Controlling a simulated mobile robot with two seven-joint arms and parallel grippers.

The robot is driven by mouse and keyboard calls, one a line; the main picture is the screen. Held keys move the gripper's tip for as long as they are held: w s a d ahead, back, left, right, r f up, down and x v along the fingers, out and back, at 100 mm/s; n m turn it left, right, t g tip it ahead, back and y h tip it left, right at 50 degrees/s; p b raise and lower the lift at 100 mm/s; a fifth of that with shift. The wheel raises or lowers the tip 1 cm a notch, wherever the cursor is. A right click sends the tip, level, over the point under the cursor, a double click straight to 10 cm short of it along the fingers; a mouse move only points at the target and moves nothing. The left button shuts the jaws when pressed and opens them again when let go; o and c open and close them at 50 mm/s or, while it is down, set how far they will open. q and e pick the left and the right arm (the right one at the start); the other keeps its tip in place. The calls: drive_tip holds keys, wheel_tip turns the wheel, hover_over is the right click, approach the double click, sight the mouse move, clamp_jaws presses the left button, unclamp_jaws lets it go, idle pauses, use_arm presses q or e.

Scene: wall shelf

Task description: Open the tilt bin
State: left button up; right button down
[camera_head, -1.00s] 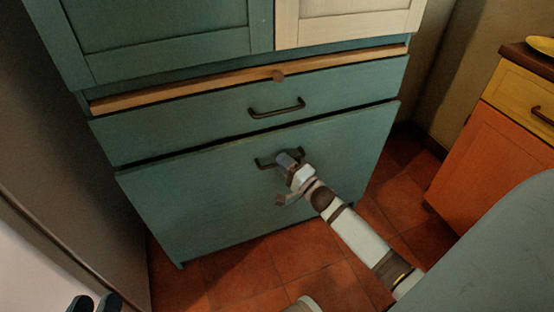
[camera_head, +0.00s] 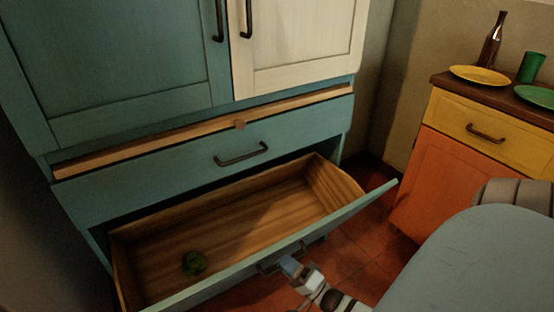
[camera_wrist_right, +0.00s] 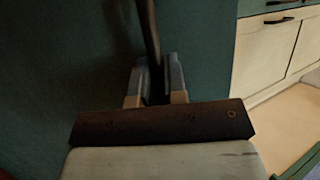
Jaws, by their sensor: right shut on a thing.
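The tilt bin (camera_head: 240,210) at the bottom of the teal cabinet is tilted far out. My right gripper (camera_head: 289,266) is shut on this handle. In the right wrist view the gripper fingers (camera_wrist_right: 158,82) close around the dark handle bar (camera_wrist_right: 150,35) in front of the teal panel. My left gripper is not in view.
To the right stands an orange and yellow cabinet (camera_head: 445,170) with plates, a bottle and a green cup. Red tiled floor shows between the cabinets.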

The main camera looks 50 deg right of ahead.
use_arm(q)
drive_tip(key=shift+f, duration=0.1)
use_arm(e)
drive_tip(key=shift+s+a+f, duration=0.2)
drive_tip(key=shift+s+f, duration=0.4)
drive_tip(key=shift+s, duration=0.2)
drive_tip(key=shift+s+a+f, duration=0.15)
drive_tip(key=shift+s+f, duration=0.4)
drive_tip(key=shift+s, duration=0.25)
drive_tip(key=c, duration=1.2)
unclamp_jaws()
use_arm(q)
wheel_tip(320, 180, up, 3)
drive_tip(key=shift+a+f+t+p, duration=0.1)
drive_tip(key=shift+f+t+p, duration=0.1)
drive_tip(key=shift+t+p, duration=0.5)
use_arm(e)
drive_tip(key=v, duration=0.7)
drive_tip(key=shift+s+d+f, duration=0.1)
drive_tip(key=shift+s, duration=0.15)
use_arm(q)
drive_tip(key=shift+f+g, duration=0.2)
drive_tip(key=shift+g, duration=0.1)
